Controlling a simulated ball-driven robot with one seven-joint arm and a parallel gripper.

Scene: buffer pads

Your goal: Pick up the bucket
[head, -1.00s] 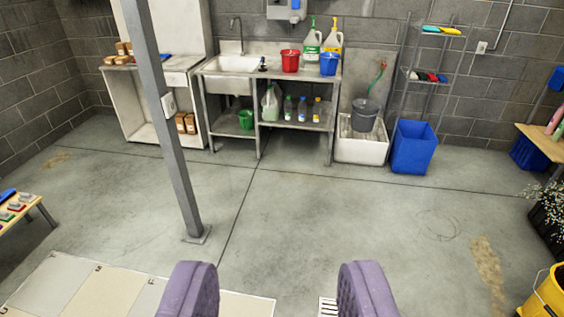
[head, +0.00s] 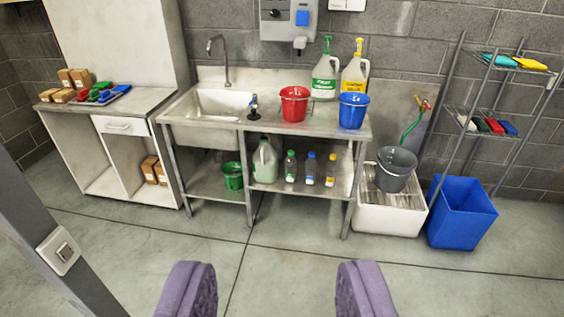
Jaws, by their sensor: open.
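Several buckets are in view, and the frames do not show which one the task means. A red bucket (head: 294,104) and a blue bucket (head: 353,110) stand upright on the metal sink counter. A green bucket (head: 233,176) is on the shelf below the sink. A grey bucket (head: 395,168) sits over the white floor basin at the right. My gripper (head: 276,290) is open and empty, its two purple fingers apart at the bottom of the view, well short of all the buckets.
The sink counter (head: 290,127) also holds two spray jugs. A white floor basin (head: 385,218), a large blue bin (head: 461,213) and a wire rack stand at the right. A grey post (head: 45,250) is close at left. The floor ahead is clear.

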